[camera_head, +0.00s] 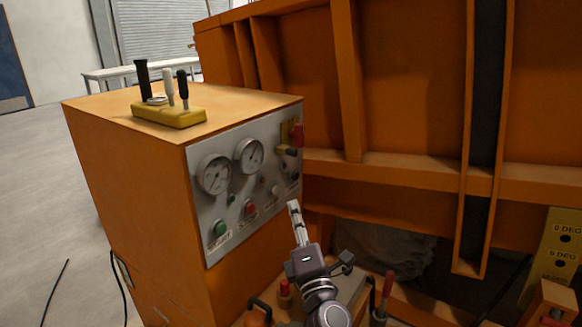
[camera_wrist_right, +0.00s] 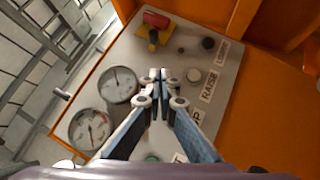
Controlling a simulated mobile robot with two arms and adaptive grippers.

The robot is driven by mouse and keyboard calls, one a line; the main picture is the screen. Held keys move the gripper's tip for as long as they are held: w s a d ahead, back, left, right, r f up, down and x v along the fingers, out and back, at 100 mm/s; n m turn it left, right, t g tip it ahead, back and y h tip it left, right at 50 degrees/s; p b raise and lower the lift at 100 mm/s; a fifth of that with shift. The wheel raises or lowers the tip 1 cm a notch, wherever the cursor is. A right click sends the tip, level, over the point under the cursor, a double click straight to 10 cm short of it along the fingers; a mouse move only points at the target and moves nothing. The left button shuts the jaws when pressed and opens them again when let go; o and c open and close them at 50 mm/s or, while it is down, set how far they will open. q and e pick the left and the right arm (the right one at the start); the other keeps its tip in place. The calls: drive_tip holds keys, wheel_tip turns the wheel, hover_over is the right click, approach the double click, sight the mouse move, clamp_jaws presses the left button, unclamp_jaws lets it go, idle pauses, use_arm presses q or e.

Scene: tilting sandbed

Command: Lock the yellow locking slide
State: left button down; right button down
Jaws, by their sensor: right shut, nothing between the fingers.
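A small yellow piece (camera_head: 285,136) that looks like the locking slide is at the upper right corner of the grey control panel (camera_head: 210,143), beside a red part (camera_head: 298,134). In the right wrist view the yellow piece (camera_wrist_right: 152,38) lies just below the red part (camera_wrist_right: 156,19), beyond my fingertips. I cannot tell its slide position. My right gripper (camera_head: 293,206) is shut and empty in front of the panel's lower right, below the yellow piece. Its fingertips also show in the right wrist view (camera_wrist_right: 158,76), together and pointing toward the panel. My left gripper is not in view.
The panel carries two gauges (camera_head: 214,174), buttons and knobs. A yellow block (camera_head: 168,116) with three upright handles stands on the orange cabinet (camera_head: 120,160). The large orange bed frame (camera_head: 400,172) rises to the right. A red-handled lever (camera_head: 388,285) stands low, right of my right arm.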

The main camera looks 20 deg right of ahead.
drive_tip(key=shift+a+r+n, duration=0.35)
drive_tip(key=shift+r+n, duration=0.05)
drive_tip(key=shift+r, duration=0.1)
drive_tip(key=shift+w, duration=0.1)
drive_tip(key=p, duration=0.1)
approach(285, 154)
drive_tip(key=w+a, duration=0.2)
drive_tip(key=w+d, duration=0.1)
drive_tip(key=w+d+r+p, duration=0.1)
drive_tip(key=shift+w+d+r, duration=0.1)
drive_tip(key=shift+w+r, duration=0.05)
drive_tip(key=shift+w, duration=0.1)
drive_tip(key=shift+w+d+r, duration=0.1)
drive_tip(key=shift+w+d, duration=0.1)
drive_tip(key=shift+d, duration=0.15)
